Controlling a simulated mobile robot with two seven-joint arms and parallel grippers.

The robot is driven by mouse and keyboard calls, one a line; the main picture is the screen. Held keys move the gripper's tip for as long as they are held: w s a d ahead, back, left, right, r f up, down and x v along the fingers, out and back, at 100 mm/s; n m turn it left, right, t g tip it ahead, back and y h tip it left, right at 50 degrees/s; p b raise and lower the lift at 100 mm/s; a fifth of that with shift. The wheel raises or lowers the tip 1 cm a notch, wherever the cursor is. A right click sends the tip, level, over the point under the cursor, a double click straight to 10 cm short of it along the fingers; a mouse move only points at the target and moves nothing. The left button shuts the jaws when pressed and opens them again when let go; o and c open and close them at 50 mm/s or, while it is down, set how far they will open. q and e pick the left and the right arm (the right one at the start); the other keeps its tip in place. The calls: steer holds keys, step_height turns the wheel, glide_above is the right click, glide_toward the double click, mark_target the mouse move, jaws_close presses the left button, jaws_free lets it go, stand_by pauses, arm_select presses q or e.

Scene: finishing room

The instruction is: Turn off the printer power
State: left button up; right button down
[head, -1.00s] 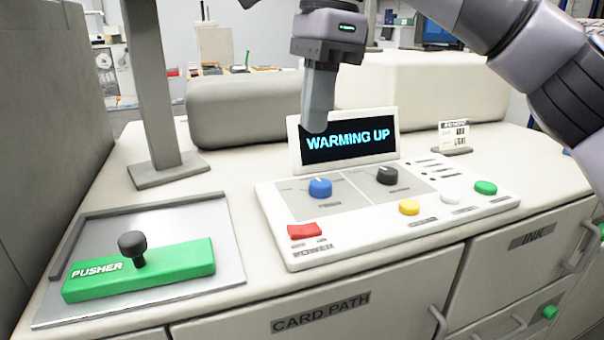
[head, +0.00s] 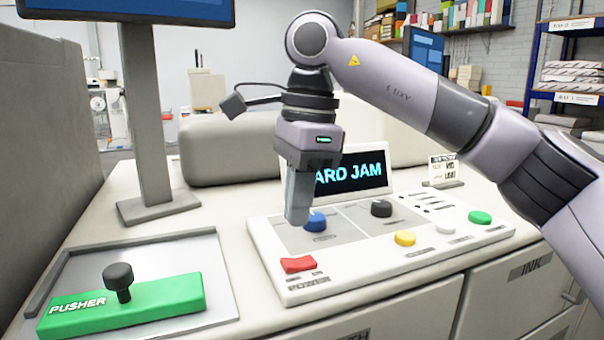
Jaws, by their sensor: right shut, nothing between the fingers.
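The printer's control panel (head: 350,262) lies on the pale machine top. My right gripper (head: 297,220) is shut and empty, pointing down above the panel, behind the red switch and in front of part of the blue knob (head: 316,222). I cannot tell whether it touches the panel. The display (head: 360,175) is partly hidden by the gripper and reads "ARD JAM". My left gripper is not in view.
A black knob (head: 381,208) and yellow (head: 405,238), white (head: 445,227) and green (head: 480,217) buttons are on the panel. A green pusher block (head: 150,302) with a black knob lies on a metal plate at left. A monitor post (head: 144,120) stands behind it.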

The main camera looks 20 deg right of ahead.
mark_target(290, 261)
steer(key=shift+a+f, duration=0.2)
steer(key=shift+f, duration=1.15)
steer(key=shift+a+f, duration=0.15)
steer(key=shift+f, duration=1.2)
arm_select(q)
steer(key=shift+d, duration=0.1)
arm_select(e)
steer(key=shift+a, duration=0.1)
